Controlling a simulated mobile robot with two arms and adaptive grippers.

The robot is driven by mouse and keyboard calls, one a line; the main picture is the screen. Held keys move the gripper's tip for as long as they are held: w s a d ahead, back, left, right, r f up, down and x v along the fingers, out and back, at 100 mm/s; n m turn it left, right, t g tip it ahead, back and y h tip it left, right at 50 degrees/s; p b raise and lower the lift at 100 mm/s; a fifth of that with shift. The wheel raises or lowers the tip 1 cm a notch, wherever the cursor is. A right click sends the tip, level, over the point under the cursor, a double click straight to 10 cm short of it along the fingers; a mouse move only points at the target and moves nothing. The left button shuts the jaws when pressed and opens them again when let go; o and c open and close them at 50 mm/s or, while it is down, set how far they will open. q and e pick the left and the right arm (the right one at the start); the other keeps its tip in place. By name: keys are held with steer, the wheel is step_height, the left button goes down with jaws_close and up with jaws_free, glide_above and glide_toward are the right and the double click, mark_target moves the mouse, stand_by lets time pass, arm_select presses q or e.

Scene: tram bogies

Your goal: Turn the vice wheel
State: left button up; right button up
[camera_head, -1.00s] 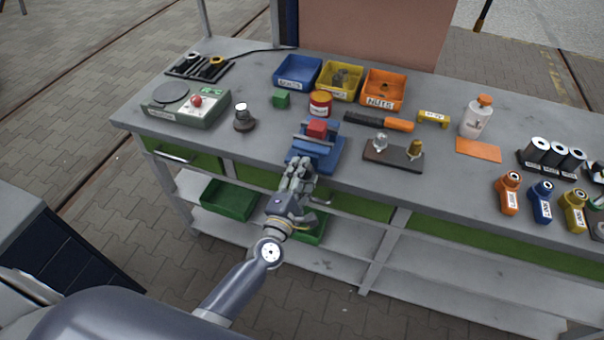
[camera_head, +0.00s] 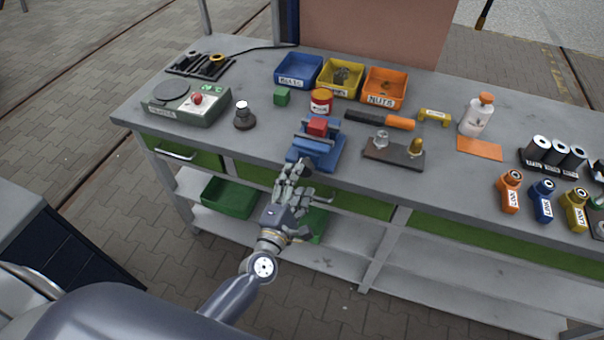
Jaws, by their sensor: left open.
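The blue vice (camera_head: 327,152) stands at the front edge of the grey workbench, with a red block (camera_head: 317,127) between its jaws. My left gripper (camera_head: 291,174) is open, in front of the bench edge and just below and left of the vice. Its fingers point up toward the vice's front. I see no contact between the fingers and the vice. My right gripper is not in view.
The workbench (camera_head: 250,150) holds blue, yellow and orange bins at the back. A green crate (camera_head: 229,198) sits on the lower shelf.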

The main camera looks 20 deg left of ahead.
arm_select(q)
steer(key=s, duration=0.8)
steer(key=shift+s+a, duration=0.15)
